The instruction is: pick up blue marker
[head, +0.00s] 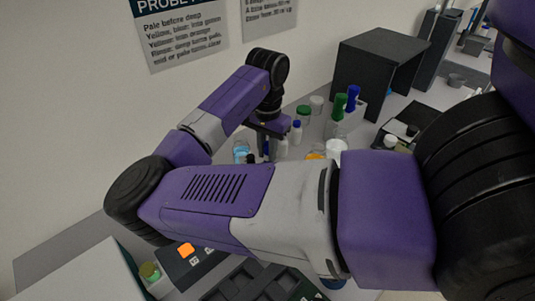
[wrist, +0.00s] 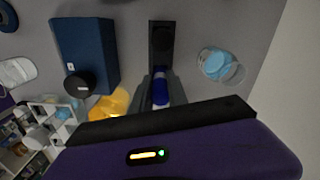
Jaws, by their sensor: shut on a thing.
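My gripper (wrist: 161,75) is shut on the blue marker (wrist: 160,91), which shows as a short blue and pale piece between the dark fingers in the wrist view. The rest of the marker is hidden by the gripper body. In the head view my gripper (head: 264,148) is low over the far part of the bench, partly behind my forearm. I cannot make out the marker there.
A beaker of blue liquid (head: 241,151) stands left of my gripper. A white bottle with a blue cap (head: 296,133), green-capped and blue-capped tubes and a white-lidded jar (head: 336,148) stand to its right. A dark blue box (wrist: 85,52) is close by in the wrist view.

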